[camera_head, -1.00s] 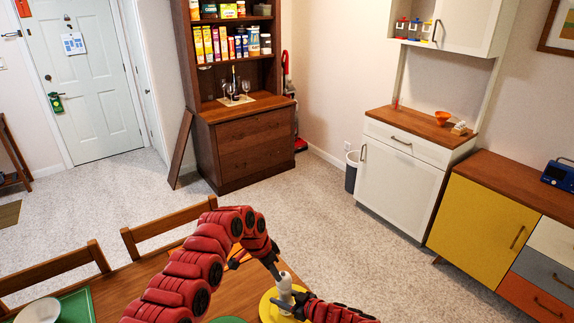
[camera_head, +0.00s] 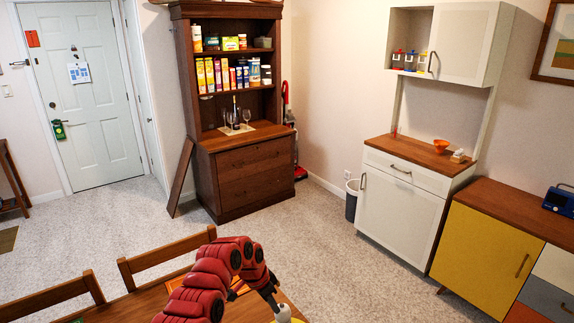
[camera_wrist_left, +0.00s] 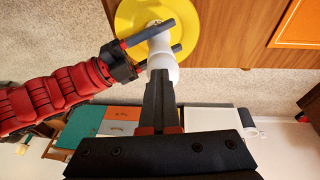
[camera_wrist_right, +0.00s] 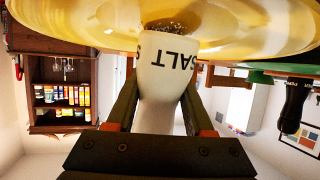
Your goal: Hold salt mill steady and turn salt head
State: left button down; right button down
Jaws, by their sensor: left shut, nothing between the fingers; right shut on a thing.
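The white salt mill (camera_wrist_right: 152,85) with dark SALT lettering stands over the yellow plate (camera_wrist_right: 60,22) in the right wrist view, where it appears upside down. My right gripper (camera_wrist_right: 160,100) is shut on the mill's body, one finger on each side. In the left wrist view the mill (camera_wrist_left: 163,62) is in front of my left gripper (camera_wrist_left: 160,82). The left fingers are shut and empty, their tips at the mill's head; I cannot tell if they touch it. In the head view only the mill's white top (camera_head: 283,313) shows below my left gripper; my right gripper is out of frame.
A dark pepper mill (camera_wrist_right: 292,105) stands to the side in the right wrist view. An orange mat (camera_wrist_left: 298,24) lies on the wooden table (camera_wrist_left: 215,30). Wooden chairs (camera_head: 160,258) stand at the table's far edge. Beyond is open carpet, with a dark hutch and white cabinet farther off.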

pick_arm(q)
jog(key=shift+s+a+f, duration=0.15)
jog(key=shift+f, duration=0.25)
pick_arm(e)
jog(key=shift+s+a+f, duration=0.25)
jog(key=shift+s+a, duration=0.1)
pick_arm(q)
jog(key=shift+s+a, duration=0.25)
jog(key=shift+a, duration=0.05)
pick_arm(e)
jog(key=shift+w+d, duration=0.2)
jog(key=shift+d, duration=0.1)
pick_arm(q)
notch_tip(320, 180, up, 6)
jog(key=shift+w+a+r, duration=0.2)
jog(key=shift+w+a, duration=0.05)
jog(key=shift+w, duration=0.1)
pick_arm(e)
jog(key=c, duration=0.7)
grip_release()
jog(key=shift+c, duration=0.2)
jog(key=o, duration=0.5)
jog(key=shift+w, duration=0.25)
pick_arm(q)
jog(key=shift+w+f, duration=0.1)
jog(key=shift+w, duration=0.15)
